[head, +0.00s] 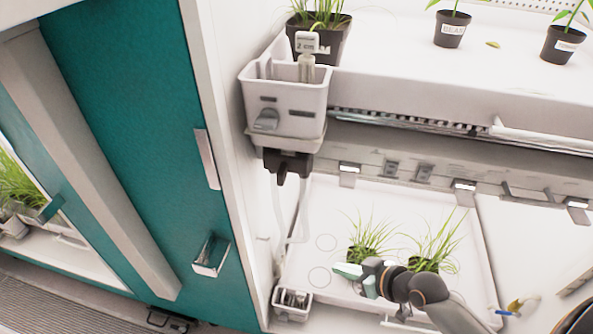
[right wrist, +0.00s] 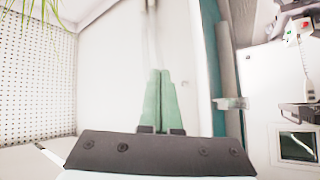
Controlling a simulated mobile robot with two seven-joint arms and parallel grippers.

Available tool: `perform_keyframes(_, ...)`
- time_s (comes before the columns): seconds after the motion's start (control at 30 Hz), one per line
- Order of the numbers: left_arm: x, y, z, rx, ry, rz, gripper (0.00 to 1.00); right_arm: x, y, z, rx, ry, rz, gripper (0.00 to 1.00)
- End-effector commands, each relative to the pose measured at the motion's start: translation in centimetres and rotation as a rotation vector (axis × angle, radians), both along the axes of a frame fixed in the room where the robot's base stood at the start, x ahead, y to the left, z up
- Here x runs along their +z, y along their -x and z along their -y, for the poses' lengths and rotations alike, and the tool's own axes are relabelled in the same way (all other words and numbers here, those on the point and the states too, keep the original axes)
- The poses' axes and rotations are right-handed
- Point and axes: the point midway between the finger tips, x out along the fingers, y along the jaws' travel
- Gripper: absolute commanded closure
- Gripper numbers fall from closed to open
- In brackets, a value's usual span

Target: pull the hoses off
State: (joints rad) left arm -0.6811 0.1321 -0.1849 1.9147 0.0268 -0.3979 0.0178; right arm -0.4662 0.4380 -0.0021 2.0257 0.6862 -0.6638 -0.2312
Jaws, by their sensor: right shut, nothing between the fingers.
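Pale hoses (head: 303,205) hang from a dark fitting (head: 290,163) under a white box (head: 285,100) on the chamber's left wall. Their upper ends meet the fitting; their lower run is faint against the white wall. My right gripper (head: 342,271) is low in the chamber, right of and below the hoses, and apart from them. Its green fingers are together and empty, also in the right wrist view (right wrist: 160,100). A blurred pale strand (right wrist: 152,35), perhaps a hose, shows beyond the fingertips there. My left gripper is not in view.
Grassy plants (head: 370,237) stand on the white tray (head: 470,235) right beside my right gripper. A small grey bin (head: 292,303) sits at the chamber's lower left. Potted plants (head: 453,28) stand on the upper shelf. A teal door (head: 130,110) is at left.

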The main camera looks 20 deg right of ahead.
Motion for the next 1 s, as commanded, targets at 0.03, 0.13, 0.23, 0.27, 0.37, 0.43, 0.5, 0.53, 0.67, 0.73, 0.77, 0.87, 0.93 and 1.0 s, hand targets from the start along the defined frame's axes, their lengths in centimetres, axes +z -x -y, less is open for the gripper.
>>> perform_keyframes(0.03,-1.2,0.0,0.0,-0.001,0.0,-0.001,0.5,1.6,-1.6,0.8,0.049,-0.006,0.029,1.0)
perform_keyframes(0.13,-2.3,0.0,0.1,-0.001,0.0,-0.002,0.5,5.9,-3.5,1.2,0.163,-0.038,0.074,1.0)
perform_keyframes(0.23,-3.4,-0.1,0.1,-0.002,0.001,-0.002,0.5,10.7,-4.3,0.8,0.305,-0.058,0.128,1.0)
perform_keyframes(0.27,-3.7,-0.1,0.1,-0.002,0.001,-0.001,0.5,12.2,-4.3,0.6,0.354,-0.063,0.146,1.0)
perform_keyframes(0.37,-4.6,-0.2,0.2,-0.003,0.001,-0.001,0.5,16.9,-3.4,-0.4,0.514,-0.068,0.203,1.0)
perform_keyframes(0.43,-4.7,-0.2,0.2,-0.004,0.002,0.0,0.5,20.1,-2.9,-0.8,0.597,-0.076,0.246,1.0)
perform_keyframes(0.5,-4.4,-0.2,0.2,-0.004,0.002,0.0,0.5,23.3,-3.7,-0.2,0.6,-0.109,0.31,1.0)
perform_keyframes(0.53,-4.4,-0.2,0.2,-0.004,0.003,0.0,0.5,24.4,-3.8,-0.1,0.603,-0.122,0.334,1.0)
perform_keyframes(0.67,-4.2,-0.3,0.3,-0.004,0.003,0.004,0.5,27.7,-4.2,0.3,0.613,-0.156,0.403,1.0)
perform_keyframes(0.73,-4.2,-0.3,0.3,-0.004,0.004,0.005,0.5,28.6,-4.3,0.4,0.615,-0.167,0.421,1.0)
perform_keyframes(0.77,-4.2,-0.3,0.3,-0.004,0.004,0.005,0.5,28.8,-4.3,0.5,0.614,-0.168,0.426,1.0)
perform_keyframes(0.87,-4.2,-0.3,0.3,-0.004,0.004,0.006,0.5,29.0,-4.4,0.5,0.614,-0.173,0.43,1.0)
perform_keyframes(0.93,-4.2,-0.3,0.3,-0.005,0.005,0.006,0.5,29.0,-4.4,0.5,0.613,-0.173,0.43,1.0)
perform_keyframes(1.0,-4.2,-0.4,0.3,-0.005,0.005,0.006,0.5,29.0,-4.4,0.5,0.613,-0.173,0.43,1.0)
